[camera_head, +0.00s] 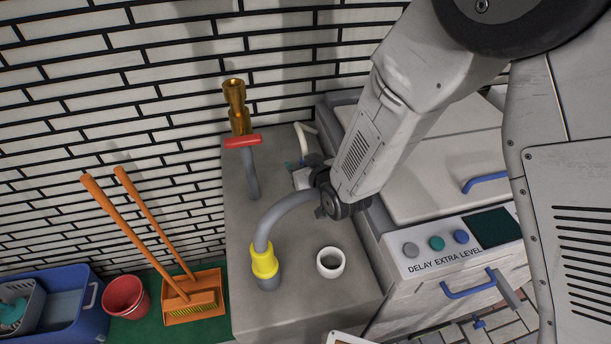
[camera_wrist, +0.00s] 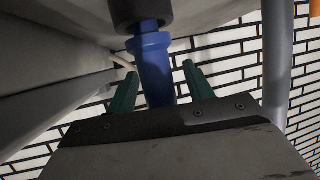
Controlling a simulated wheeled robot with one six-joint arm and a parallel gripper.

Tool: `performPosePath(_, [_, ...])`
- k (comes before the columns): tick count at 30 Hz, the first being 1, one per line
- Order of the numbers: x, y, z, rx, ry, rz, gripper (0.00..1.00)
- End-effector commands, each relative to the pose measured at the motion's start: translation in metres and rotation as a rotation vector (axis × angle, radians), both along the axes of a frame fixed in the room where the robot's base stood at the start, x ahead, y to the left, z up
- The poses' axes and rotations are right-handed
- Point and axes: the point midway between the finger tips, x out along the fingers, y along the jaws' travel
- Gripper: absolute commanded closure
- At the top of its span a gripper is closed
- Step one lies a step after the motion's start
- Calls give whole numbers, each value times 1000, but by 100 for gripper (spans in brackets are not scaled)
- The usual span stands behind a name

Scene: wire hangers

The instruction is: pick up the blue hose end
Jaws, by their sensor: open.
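My gripper (camera_wrist: 160,68) is open, with one green finger on either side of the blue piece in the picture. Gaps show on both sides, and I cannot tell whether the piece is fully between the fingers in depth. Its lower part is hidden behind the gripper body. In the head view my gripper (camera_head: 301,171) is over the counter, partly covered by my wrist, and I cannot make out the blue end.
A grey hose with a yellow end (camera_head: 264,261) and a white cup (camera_head: 330,262) are on the grey counter (camera_head: 305,308). A brass tap with a red handle (camera_head: 243,141) stands behind. A machine with buttons (camera_head: 436,250) is at right.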

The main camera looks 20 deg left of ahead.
Motion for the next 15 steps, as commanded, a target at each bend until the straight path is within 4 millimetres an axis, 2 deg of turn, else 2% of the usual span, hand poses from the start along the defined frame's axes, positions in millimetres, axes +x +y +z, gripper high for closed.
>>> performPosePath(3, [0,0,0,0,0,0,51])
performPosePath(8, [0,0,0,0,0,0,95])
performPosePath(9, [0,0,0,0,0,0,98])
performPosePath(15, [0,0,1,0,0,0,98])
